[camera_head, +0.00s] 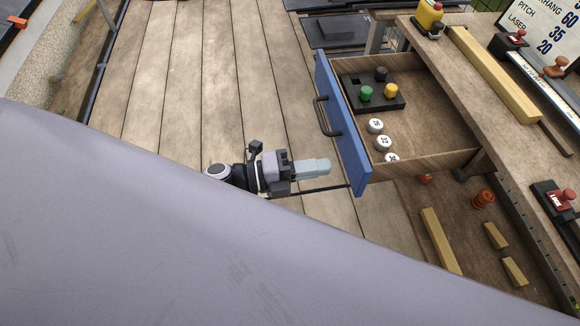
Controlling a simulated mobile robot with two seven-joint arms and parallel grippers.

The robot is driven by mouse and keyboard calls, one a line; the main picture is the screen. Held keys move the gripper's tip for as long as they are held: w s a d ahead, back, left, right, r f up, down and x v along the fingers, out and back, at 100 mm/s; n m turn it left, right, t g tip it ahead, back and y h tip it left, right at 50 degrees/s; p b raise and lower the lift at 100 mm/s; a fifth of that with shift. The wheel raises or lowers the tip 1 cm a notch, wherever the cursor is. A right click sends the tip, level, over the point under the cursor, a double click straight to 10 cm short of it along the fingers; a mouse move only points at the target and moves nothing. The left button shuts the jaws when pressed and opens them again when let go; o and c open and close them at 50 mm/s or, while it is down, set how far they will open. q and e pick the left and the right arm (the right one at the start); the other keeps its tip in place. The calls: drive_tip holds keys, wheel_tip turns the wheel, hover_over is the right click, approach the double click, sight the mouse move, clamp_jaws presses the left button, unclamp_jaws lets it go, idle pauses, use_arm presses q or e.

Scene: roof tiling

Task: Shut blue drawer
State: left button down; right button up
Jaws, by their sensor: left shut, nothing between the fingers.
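The blue drawer (344,128) stands pulled out of the wooden bench, its blue front facing left with a dark bar handle (321,116). Inside it lie a black tray (398,104) with green, yellow and black knobs and several round white numbered pieces (375,126). My left gripper (328,167) is shut and empty. In the picture its pale fingertips are just left of the lower part of the drawer front, below the handle. I cannot tell whether they touch it. My right gripper is not in view.
The bench top (460,70) holds a yellow device (428,18), a wooden strip (495,75) and several stamp-like tools. Below the drawer, wood blocks (440,241) and an orange spool (484,198) lie on a lower shelf. The plank floor (200,80) left of the drawer is clear.

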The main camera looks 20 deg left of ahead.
sight(351, 162)
use_arm(q)
drive_tip(key=x, duration=0.4)
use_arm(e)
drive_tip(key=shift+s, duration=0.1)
